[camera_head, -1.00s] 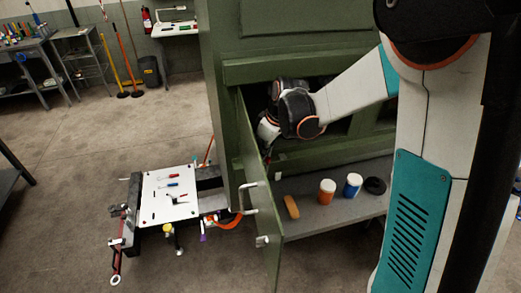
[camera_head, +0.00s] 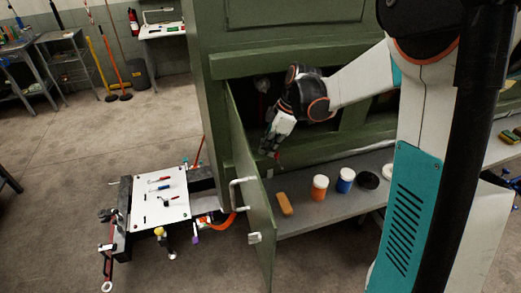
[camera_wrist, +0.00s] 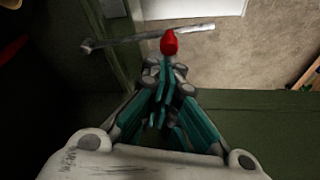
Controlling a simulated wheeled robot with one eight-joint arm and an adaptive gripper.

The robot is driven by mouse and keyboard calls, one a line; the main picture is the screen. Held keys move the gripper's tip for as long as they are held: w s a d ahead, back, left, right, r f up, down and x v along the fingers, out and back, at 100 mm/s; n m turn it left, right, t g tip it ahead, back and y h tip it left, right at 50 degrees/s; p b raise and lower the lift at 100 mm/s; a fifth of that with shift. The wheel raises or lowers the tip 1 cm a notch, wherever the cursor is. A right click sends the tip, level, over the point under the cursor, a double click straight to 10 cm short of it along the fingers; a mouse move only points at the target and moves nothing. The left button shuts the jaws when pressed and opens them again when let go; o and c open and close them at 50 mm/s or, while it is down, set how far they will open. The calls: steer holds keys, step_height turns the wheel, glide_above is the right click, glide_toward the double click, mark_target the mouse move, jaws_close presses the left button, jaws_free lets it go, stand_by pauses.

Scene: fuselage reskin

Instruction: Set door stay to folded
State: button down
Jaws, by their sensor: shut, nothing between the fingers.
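The door stay (camera_wrist: 120,41) shows in the wrist view as a thin grey bar running across the top, with a red knob (camera_wrist: 170,42) near its middle. My gripper (camera_wrist: 165,66) is shut and empty, its fingertips pointing at the red knob; I cannot tell whether they touch it. In the head view my gripper (camera_head: 268,148) hangs inside the opening, just right of the open green door (camera_head: 245,180), and a small red spot (camera_head: 278,155) shows beside the fingertips. The stay's bar is not clear in the head view.
A grey shelf (camera_head: 330,207) below the opening holds an orange block (camera_head: 284,204), an orange jar (camera_head: 319,188), a blue jar (camera_head: 345,180) and a black disc (camera_head: 368,180). A tool cart (camera_head: 160,212) stands left of the door. The floor at left is mostly clear.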

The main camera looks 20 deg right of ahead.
steer(key=d, duration=0.2)
steer(key=shift+d+b, duration=0.3)
steer(key=shift+b, duration=0.05)
steer(key=shift+w+d+b, duration=0.2)
steer(key=shift+w+d, duration=0.1)
steer(key=shift+d, duration=0.45)
steer(key=shift+w+d+b, duration=0.25)
steer(key=shift+w+d, duration=0.1)
steer(key=shift+d, duration=0.4)
steer(key=shift+w+d+b, duration=0.2)
steer(key=shift+w+d, duration=0.1)
steer(key=shift+d, duration=0.45)
steer(key=s+d+r, duration=0.2)
steer(key=d, duration=0.4)
steer(key=s+d+r, duration=0.2)
steer(key=d, duration=0.5)
steer(key=shift+s+r, duration=0.3)
steer(key=shift+r, duration=0.05)
